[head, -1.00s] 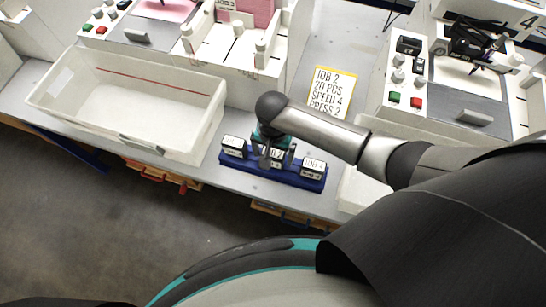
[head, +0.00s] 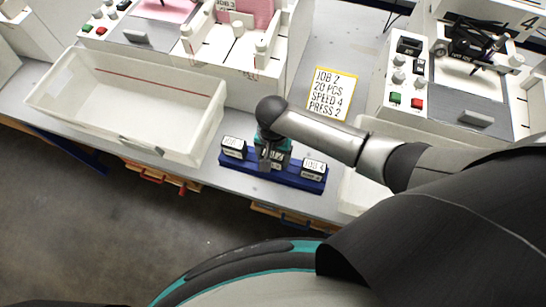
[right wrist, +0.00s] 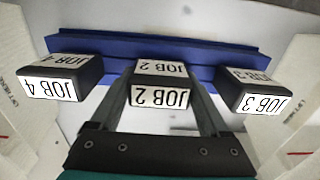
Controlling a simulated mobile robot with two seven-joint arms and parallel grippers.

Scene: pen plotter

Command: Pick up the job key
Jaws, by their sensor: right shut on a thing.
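The job key marked JOB 2 (right wrist: 160,96) is a black block with white labels, between the fingers of my right gripper (right wrist: 161,103) in the right wrist view. The gripper is shut on it, one finger on each side. In the head view the right gripper (head: 273,158) is over the middle of the blue key rack (head: 308,184) and largely hides this key. I cannot tell whether the key is clear of the rack. The JOB 3 key (head: 233,147) stands left of it and the JOB 4 key (head: 314,168) right. My left gripper is not in view.
A yellow-edged card (head: 332,93) reads JOB 2, 20 PCS, SPEED 4, PRESS 2. A large empty white tray (head: 125,135) stands left of the rack. Plotter stations with buttons (head: 404,80) stand behind. The rack lies near the table's front edge.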

